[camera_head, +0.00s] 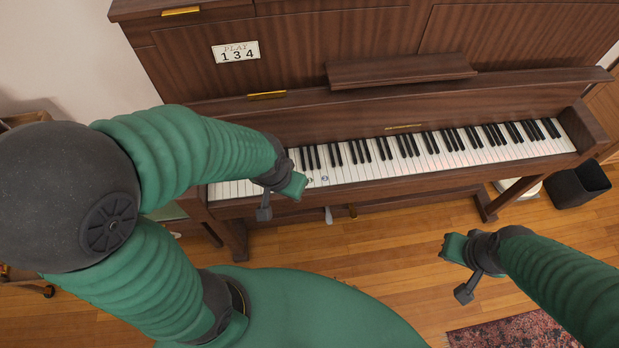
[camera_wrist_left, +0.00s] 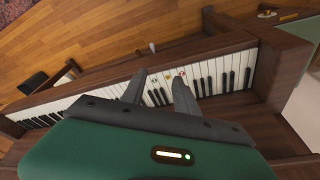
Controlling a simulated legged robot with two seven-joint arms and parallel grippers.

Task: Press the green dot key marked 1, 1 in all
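The upright piano's keyboard (camera_head: 450,150) runs across the head view. My left gripper (camera_head: 293,186) hangs over its left part and hides some keys. Two small bluish marks (camera_head: 317,180) show on white keys just right of this gripper. In the left wrist view, my left gripper's two fingers (camera_wrist_left: 159,76) are spread apart with nothing between them, above the white keys. Small marks, one reddish (camera_wrist_left: 182,74), lie on keys near the fingertips. I cannot make out a green dot or a 1 on any key. My right gripper (camera_head: 456,249) is over the floor, away from the piano; its fingers are unclear.
A music ledge (camera_head: 400,71) juts out above the keys. A dark bin (camera_head: 578,185) stands at the piano's right end. A patterned rug (camera_head: 515,332) lies at lower right. Wooden floor in front is open.

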